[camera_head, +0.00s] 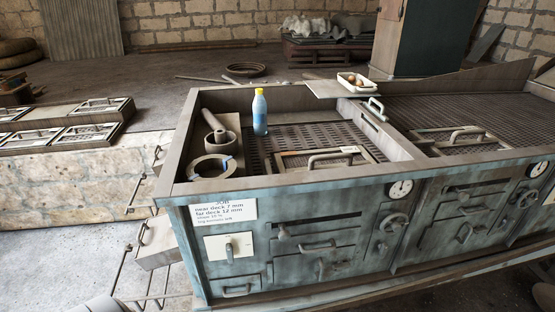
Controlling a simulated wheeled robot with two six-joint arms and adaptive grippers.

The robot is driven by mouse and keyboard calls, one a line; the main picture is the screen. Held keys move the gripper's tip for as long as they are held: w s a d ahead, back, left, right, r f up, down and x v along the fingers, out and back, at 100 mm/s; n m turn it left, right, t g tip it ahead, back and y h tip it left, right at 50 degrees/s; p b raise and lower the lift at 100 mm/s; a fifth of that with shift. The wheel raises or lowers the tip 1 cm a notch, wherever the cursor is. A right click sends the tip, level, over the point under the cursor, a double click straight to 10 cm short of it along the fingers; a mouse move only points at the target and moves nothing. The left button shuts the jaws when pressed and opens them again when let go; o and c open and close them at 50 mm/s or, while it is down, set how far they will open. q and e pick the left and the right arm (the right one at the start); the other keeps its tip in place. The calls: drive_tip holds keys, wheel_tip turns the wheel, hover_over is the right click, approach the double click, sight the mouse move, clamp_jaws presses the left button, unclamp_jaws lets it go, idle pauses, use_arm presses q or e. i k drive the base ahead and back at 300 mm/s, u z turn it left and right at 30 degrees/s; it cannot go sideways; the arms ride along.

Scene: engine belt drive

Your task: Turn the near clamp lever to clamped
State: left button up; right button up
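The blue-grey machine (285,222) stands across the middle and right, its front facing me. A short upright lever (229,250) sits on a white plate at the left of its front. Another small lever (320,268) hangs on a panel to its right, and a bar handle (317,246) lies just above that one. I cannot tell which of these is the near clamp lever or whether it is clamped. Neither of my grippers is in view.
A printed card (223,212) is fixed to the machine front. A handwheel (394,222) and a gauge (400,189) sit further right. On the deck are a blue bottle with a yellow cap (260,112), a ring (212,168) and a tray (356,82). Metal frames (150,285) stand at lower left.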

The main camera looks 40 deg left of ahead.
sight(269, 171)
drive_tip(key=u, duration=0.45)
drive_tip(key=i, duration=0.55)
drive_tip(key=u, duration=0.6)
